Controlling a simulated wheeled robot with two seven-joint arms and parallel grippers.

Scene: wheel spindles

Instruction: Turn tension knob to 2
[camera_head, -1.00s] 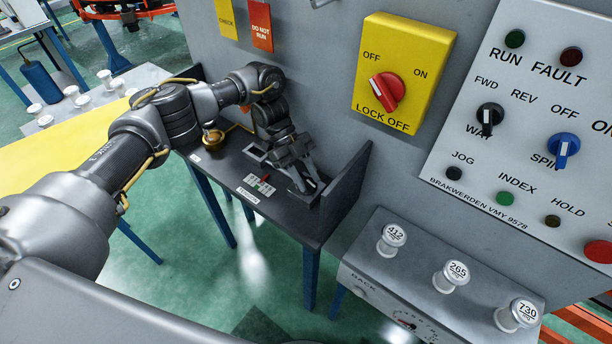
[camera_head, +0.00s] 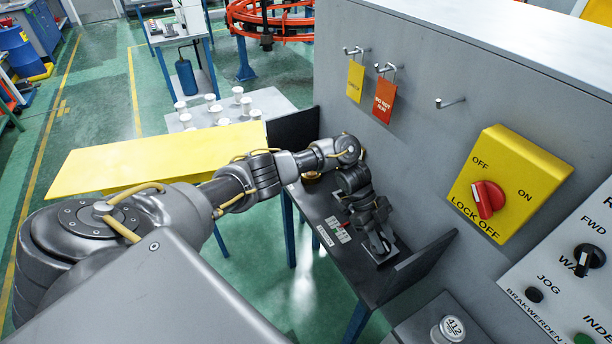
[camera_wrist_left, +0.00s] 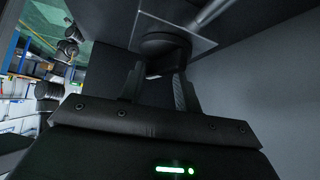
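My left gripper (camera_head: 380,245) points down at a small plate on the dark bench beside the grey machine wall. My right gripper is not in view.
The dark bench (camera_head: 325,215) has an upright panel (camera_head: 410,270) close to the gripper's right. A yellow lockout box (camera_head: 508,185) with a red switch (camera_head: 488,199) is on the wall. A white spindle marked 412 (camera_head: 449,330) stands at the bottom. A yellow board (camera_head: 130,160) lies to the left.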

